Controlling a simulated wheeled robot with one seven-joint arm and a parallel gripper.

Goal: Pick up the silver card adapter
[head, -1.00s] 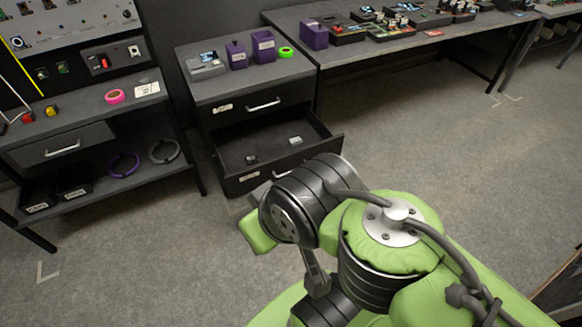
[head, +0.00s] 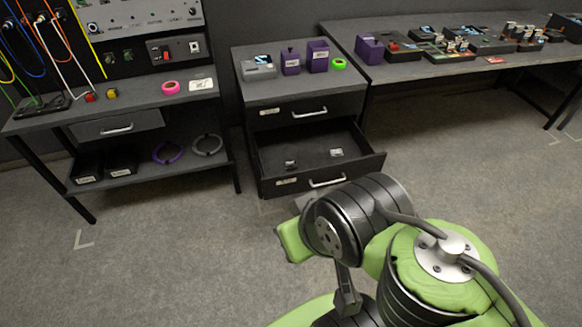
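Two small items lie apart on the floor of the open drawer (head: 312,143) in the head view. One is a pale, silvery flat piece (head: 336,152) towards the right. The other is a darker small piece with a light top (head: 291,164), nearer the front left. Both are too small to tell which is the silver card adapter. My green and black arm is folded in the foreground, below and in front of the drawer. My gripper's fingers cannot be made out; the arm seems to hide them.
The drawer cabinet (head: 285,88) carries a grey device (head: 258,67), purple boxes (head: 291,62) and a green tape roll (head: 338,64). A shelf bench (head: 55,118) stands left, a long table (head: 425,70) with trays of parts right. The floor (head: 190,260) in front is clear.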

